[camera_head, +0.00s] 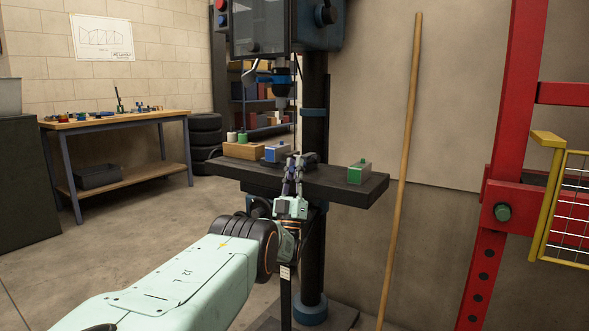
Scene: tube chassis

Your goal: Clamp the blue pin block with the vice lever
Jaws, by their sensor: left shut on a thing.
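My left gripper (293,166) reaches up at the table's front edge and is shut on what looks like the vice lever. The fingers hide most of the lever. The dark vice (309,158) shows only in part behind the fingers, and I cannot tell how close its jaws are to the block. My right gripper is out of view.
The drill chuck (282,86) hangs above. A wooden pole (403,165) and red frame (501,190) stand to the right.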

